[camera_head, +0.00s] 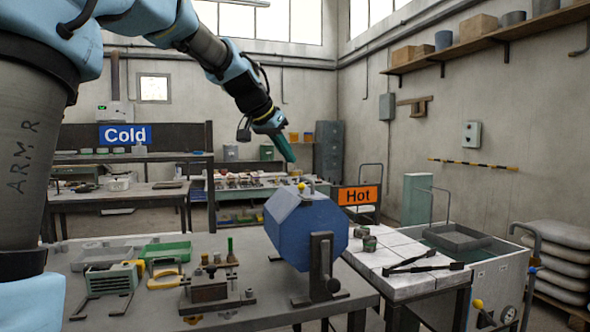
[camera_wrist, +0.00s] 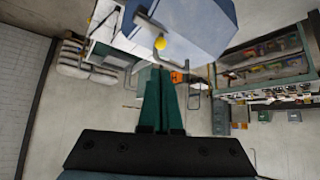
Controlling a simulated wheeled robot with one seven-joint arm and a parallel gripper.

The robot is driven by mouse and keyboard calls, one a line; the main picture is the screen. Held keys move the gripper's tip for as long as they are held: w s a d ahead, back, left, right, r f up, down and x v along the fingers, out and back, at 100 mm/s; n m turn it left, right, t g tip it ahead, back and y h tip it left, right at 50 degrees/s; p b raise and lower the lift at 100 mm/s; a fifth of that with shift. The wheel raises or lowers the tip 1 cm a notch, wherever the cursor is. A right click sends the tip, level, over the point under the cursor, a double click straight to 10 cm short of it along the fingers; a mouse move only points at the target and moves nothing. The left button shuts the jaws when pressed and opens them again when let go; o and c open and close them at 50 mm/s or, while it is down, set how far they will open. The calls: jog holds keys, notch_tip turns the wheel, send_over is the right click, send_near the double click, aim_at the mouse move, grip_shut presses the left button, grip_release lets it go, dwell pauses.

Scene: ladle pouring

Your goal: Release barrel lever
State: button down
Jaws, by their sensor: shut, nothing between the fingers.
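The blue faceted barrel (camera_head: 310,232) sits on a dark stand (camera_head: 323,268) at the right end of the grey bench. A small metal lever (camera_head: 312,184) and a yellow knob (camera_head: 301,187) are at its top. In the wrist view, the barrel (camera_wrist: 205,22) is at the top, with the bent lever (camera_wrist: 147,22) and yellow knob (camera_wrist: 160,43) just beyond my fingertips. My gripper (camera_head: 291,158), with green fingers, is above the barrel, apart from the lever. The fingers are closed together with nothing between them, also in the wrist view (camera_wrist: 161,72).
The grey bench (camera_head: 255,303) holds a vise-like fixture (camera_head: 208,287), trays and a green-grey box at left. A pale-topped table (camera_head: 400,283) with black tongs (camera_head: 425,264) stands right of the barrel. An orange Hot sign (camera_head: 358,195) stands behind. The air around my gripper is clear.

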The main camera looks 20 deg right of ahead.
aim_at(303, 184)
jog(key=p+x, duration=0.2)
jog(key=x, duration=0.7)
jog(key=shift+d+f+p, duration=0.2)
jog(key=shift+p, duration=0.1)
jog(key=shift+r, duration=0.1)
jog(key=shift+a+n, duration=0.15)
jog(key=shift+n, duration=0.15)
jog(key=shift+p, duration=0.35)
